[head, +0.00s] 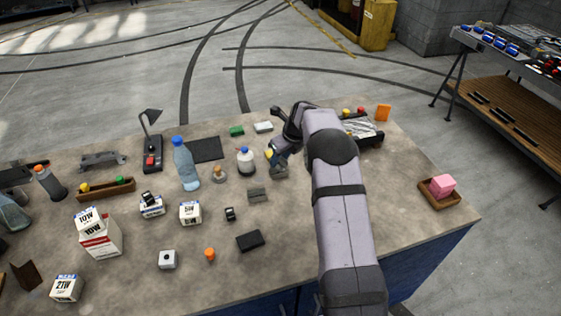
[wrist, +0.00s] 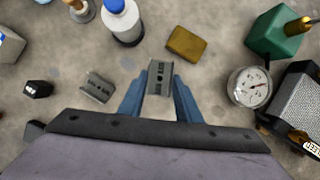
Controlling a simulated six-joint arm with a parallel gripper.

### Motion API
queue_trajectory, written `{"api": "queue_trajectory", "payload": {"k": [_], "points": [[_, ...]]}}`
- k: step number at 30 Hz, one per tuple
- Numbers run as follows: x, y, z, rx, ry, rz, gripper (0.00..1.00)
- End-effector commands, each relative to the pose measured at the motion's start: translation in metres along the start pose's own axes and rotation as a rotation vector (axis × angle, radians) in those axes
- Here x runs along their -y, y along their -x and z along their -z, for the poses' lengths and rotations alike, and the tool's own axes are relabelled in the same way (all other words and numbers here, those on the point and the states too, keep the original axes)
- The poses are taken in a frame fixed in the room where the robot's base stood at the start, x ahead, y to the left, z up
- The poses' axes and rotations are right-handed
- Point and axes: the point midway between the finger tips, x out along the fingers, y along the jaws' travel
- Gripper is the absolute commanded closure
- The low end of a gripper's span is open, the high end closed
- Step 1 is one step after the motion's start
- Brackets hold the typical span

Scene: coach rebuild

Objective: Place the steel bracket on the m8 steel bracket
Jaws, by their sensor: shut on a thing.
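My gripper (wrist: 160,88) is shut on a grey steel bracket (wrist: 160,77), held between its two blue fingers in the wrist view. Dark lettering shows on the bracket, too small to read. In the head view my gripper (head: 279,166) is over the middle of the table, partly hidden by my arm. A second steel bracket (wrist: 97,87) lies on the table to the left of the fingers, apart from the held one; it also shows in the head view (head: 257,194). I cannot read an M8 mark on either.
A white bottle with a blue cap (wrist: 122,22) and a brownish block (wrist: 186,43) stand beyond the fingers. A round gauge (wrist: 249,87) and a green block (wrist: 274,38) are to the right. A small black item (wrist: 38,89) lies left of the second bracket.

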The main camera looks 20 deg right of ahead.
Motion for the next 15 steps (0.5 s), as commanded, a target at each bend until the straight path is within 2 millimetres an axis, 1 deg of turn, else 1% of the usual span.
{"api": "queue_trajectory", "payload": {"k": [3,6,15], "points": [[-0.001,-0.012,0.005,-0.002,-0.001,-0.002,0.93],[0.000,-0.020,0.009,-0.001,0.000,-0.001,0.93],[0.000,-0.023,0.009,0.001,0.001,0.000,0.93]]}}
